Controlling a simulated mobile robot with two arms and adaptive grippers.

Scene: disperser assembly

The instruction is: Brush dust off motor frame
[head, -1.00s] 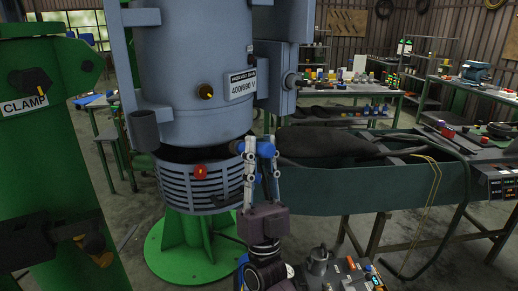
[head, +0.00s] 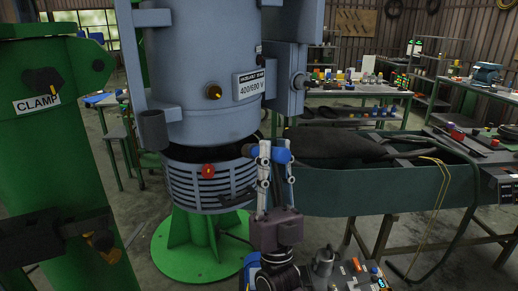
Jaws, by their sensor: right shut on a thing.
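The motor frame (head: 203,75) is a tall blue-grey cylinder with a 400/690 V plate, standing upright in the middle-left. Its slotted lower ring (head: 210,190) carries a red knob, and a dark gap shows above the ring. My right gripper (head: 271,160) is just right of this ring, pointing up. It is shut on a small tool with a blue part (head: 282,155) and a dark end toward the motor, probably the brush. Whether the dark end touches the frame I cannot tell. My left gripper is not in view.
A green clamp stand (head: 60,155) fills the left side. A green-grey bench (head: 400,190) with a dark bundle (head: 335,143) on it stands to the right. A round green base (head: 165,262) stands under the motor. Cluttered worktables line the back.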

